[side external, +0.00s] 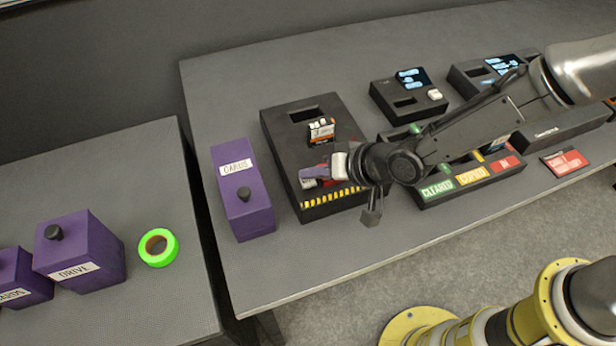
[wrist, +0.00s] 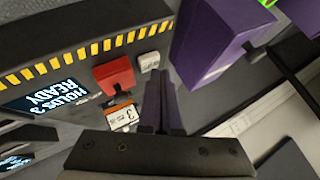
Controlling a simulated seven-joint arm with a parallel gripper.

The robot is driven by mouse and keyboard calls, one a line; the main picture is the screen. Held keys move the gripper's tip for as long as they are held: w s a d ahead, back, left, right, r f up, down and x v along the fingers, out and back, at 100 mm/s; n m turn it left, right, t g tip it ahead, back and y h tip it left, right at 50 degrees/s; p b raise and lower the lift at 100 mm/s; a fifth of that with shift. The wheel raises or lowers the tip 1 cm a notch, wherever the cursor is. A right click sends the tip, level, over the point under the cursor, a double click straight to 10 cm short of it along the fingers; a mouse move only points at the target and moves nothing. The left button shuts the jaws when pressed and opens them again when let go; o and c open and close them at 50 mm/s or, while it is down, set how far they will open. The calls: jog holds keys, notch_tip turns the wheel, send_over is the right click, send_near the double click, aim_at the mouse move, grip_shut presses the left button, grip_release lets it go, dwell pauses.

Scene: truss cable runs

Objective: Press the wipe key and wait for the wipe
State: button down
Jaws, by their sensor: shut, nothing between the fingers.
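The black station (side external: 283,132) with a yellow-black striped front edge stands on the table. In the wrist view, the station (wrist: 60,40) shows a lit screen (wrist: 45,95) reading "HOLDS 3 READY". A red block (wrist: 115,75) and a small grey key (wrist: 148,62) sit beside its stripe; no wipe label is readable. My gripper (side external: 312,173) is shut and empty, low over the station's striped end. Its purple fingers (wrist: 161,82) end close to the grey key; I cannot tell whether they touch it. An orange-and-white card marked 3 (wrist: 122,117) stands near the red block, and also shows in the side view (side external: 321,130).
A purple CARDS box (side external: 240,195) stands just left of the station. To the right are a tray labelled CLEARED (side external: 437,190) and two smaller black devices (side external: 408,98). On the left table are purple boxes (side external: 80,250) and green tape (side external: 158,248).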

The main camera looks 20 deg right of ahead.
aim_at(313, 184)
jog(key=shift+f, duration=0.55)
dwell(0.9)
jog(key=shift+r, duration=0.95)
jog(key=shift+r, duration=2.55)
